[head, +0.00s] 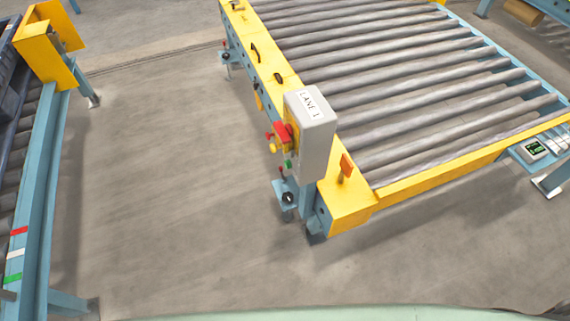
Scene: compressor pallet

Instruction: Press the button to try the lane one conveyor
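The lane one conveyor (345,191) has a yellow frame and grey rollers, and fills the upper right of the head view. A grey control box (317,120) labelled "LANE 1" stands at its near left corner. On the box's left face are a red part on yellow (282,132), a small red knob (269,136) and a green button (288,164). That face is seen at a steep angle, so the buttons are small. Neither of my grippers is in the view.
Another conveyor with a blue frame (48,150) and a yellow end piece (50,45) runs along the left edge. Open concrete floor (165,170) lies between the two conveyors. A pale green edge crosses the bottom.

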